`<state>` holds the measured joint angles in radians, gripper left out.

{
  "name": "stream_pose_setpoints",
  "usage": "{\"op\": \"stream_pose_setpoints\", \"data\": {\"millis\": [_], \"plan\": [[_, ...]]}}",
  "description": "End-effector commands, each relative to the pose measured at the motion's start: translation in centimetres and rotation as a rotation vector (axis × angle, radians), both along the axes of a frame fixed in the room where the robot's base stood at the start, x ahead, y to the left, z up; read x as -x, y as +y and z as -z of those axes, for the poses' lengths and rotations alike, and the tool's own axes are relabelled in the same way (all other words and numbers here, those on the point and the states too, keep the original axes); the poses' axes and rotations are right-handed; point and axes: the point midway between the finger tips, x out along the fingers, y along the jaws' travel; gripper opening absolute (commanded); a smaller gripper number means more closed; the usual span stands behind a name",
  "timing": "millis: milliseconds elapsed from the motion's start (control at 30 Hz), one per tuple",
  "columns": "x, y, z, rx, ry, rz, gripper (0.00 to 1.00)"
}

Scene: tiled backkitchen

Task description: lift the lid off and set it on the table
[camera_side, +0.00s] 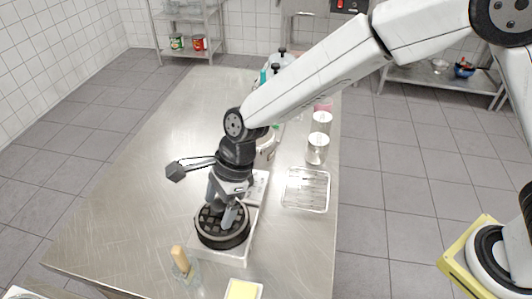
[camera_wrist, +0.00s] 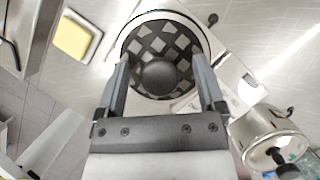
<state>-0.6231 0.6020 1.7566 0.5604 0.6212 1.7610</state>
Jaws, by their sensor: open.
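A round dark piece with a lattice of light and dark squares (camera_side: 207,224) sits in a pale rim at the front of the steel table. The wrist view shows it (camera_wrist: 140,33) from above, with a dark round knob (camera_wrist: 160,77) at its middle. I cannot tell whether this piece is the lid. My gripper (camera_side: 229,219) points down over it, open. In the wrist view my gripper's fingers (camera_wrist: 161,62) stand on either side of the knob, apart from it. A steel pot (camera_wrist: 268,140) with a black knob is at the lower right of the wrist view.
A yellow sponge in a white dish (camera_side: 243,290) and a wooden-handled brush (camera_side: 181,260) are near the front. The table's left part (camera_side: 150,170) is mostly clear.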

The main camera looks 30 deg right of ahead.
Motion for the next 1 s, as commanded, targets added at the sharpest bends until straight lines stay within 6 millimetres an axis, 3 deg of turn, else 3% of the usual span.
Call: {"op": "stream_pose_setpoints", "data": {"millis": [367,633,1000], "plan": [[0.01,-0.01,-0.04,0.0,0.0,0.0,0.85],[0.0,-0.01,-0.04,0.0,0.0,0.0,0.0],[-0.05,0.01,-0.2,-0.001,-0.002,0.001,0.0]]}}
